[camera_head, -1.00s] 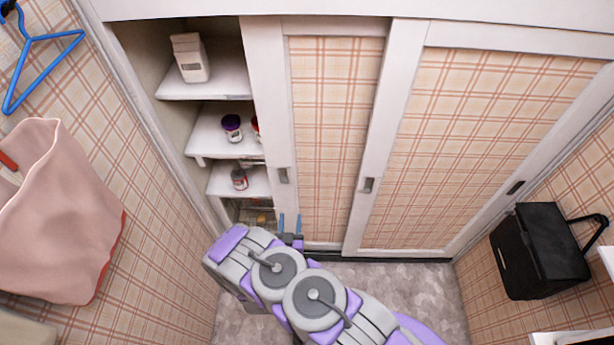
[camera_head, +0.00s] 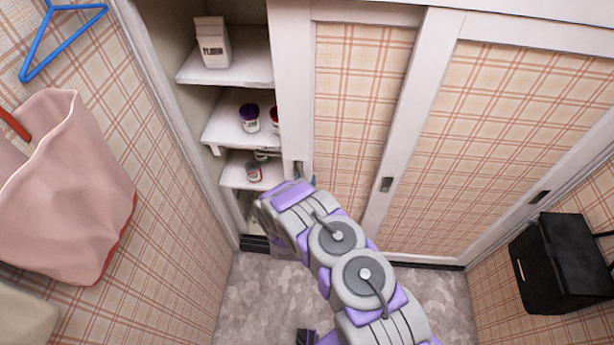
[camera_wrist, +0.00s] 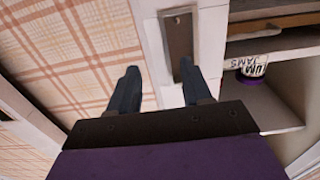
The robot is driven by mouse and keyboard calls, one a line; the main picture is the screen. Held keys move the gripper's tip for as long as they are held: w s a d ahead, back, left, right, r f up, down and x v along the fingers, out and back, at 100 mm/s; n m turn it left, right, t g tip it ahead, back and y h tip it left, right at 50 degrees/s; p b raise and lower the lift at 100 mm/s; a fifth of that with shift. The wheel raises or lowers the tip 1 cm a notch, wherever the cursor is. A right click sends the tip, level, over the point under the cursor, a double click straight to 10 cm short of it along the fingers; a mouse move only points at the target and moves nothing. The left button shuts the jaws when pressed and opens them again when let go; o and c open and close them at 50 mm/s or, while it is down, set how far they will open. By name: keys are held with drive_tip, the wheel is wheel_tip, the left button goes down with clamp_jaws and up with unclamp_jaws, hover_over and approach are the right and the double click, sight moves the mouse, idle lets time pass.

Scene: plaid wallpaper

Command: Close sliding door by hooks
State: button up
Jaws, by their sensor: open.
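The left sliding door (camera_head: 350,110) has a white frame and a plaid panel. The cupboard is open at its left. The door's recessed metal handle (camera_head: 299,168) is on its left frame; this handle also shows in the wrist view (camera_wrist: 179,35). My gripper (camera_wrist: 159,85) is open and empty, with its two dark fingers pointing at the door. One finger overlaps the handle's lower end in the wrist view; I cannot tell whether it touches. In the head view my arm mostly hides the gripper, just below the handle.
Shelves in the opening hold a white carton (camera_head: 212,45), a purple-lidded jar (camera_head: 249,117) and other jars. A right sliding door (camera_head: 490,140) stands beside. A pink bag (camera_head: 65,190) and blue hanger (camera_head: 65,40) are at left, a black box (camera_head: 565,262) at right.

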sight(307, 170)
drive_tip(key=shift+w+a+f, duration=0.1)
drive_tip(key=shift+w+a, duration=0.15)
drive_tip(key=shift+w, duration=0.35)
drive_tip(key=shift+w+a+f, duration=0.1)
drive_tip(key=shift+w+a, duration=0.1)
drive_tip(key=shift+w, duration=0.4)
drive_tip(key=shift+w+r+b, duration=0.15)
drive_tip(key=shift+w+b, duration=0.15)
drive_tip(key=shift+w+d, duration=0.4)
drive_tip(key=shift+d, duration=0.4)
drive_tip(key=shift+s+d+r, duration=0.1)
drive_tip(key=shift+r, duration=0.05)
drive_tip(key=shift+a, duration=0.7)
drive_tip(key=c, duration=0.5)
drive_tip(key=shift+d+f, duration=0.1)
drive_tip(key=shift+f, duration=0.1)
drive_tip(key=c, duration=0.3)
drive_tip(key=shift+d+r, duration=0.1)
drive_tip(key=shift+d, duration=0.25)
clamp_jaws()
drive_tip(key=shift+a, duration=0.1)
